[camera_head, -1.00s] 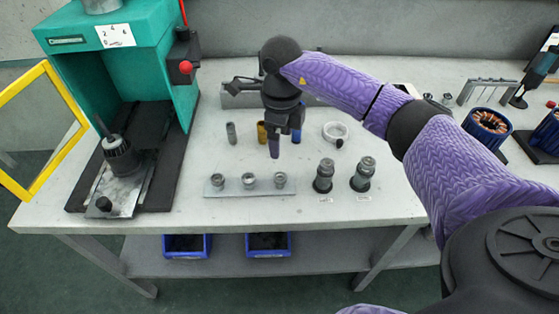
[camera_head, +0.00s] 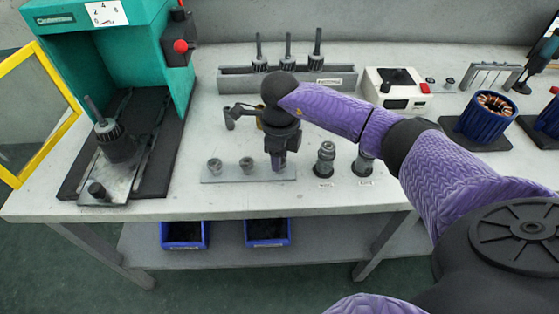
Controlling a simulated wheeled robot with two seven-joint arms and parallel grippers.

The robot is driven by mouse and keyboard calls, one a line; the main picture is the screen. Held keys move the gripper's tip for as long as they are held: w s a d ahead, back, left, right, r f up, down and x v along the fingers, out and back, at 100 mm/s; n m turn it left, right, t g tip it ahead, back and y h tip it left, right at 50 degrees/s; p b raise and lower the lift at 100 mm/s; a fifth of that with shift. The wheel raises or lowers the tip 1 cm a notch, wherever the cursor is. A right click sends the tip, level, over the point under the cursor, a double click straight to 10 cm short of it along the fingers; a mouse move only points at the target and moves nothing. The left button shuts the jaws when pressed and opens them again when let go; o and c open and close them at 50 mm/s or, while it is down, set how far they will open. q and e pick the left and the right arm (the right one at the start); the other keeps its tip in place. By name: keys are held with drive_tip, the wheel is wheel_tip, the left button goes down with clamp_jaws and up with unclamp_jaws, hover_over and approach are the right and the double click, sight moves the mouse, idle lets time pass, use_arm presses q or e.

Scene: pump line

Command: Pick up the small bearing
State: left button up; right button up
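A low grey plate (camera_head: 231,176) lies near the front of the table. Two small round metal bearings show on it, one at the left (camera_head: 215,166) and one in the middle (camera_head: 246,164). My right gripper (camera_head: 279,163) points down over the right end of the plate and hides the bearing place there. I cannot tell whether its fingers touch or hold a bearing. Which bearing is the small one is not clear from this view. My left gripper is not in view.
Two dark stepped cylinders (camera_head: 325,160) (camera_head: 363,162) stand just right of the plate. A green press (camera_head: 150,50) with a black base is at the left. A grey rack (camera_head: 230,80) with upright shafts and a white device (camera_head: 400,105) stand behind.

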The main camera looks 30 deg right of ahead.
drive_tip(key=shift+c, duration=0.8)
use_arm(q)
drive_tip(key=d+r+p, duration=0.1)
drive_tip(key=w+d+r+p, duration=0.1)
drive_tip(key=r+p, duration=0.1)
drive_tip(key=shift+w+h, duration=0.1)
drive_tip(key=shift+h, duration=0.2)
use_arm(e)
wheel_tip(320, 180, up, 10)
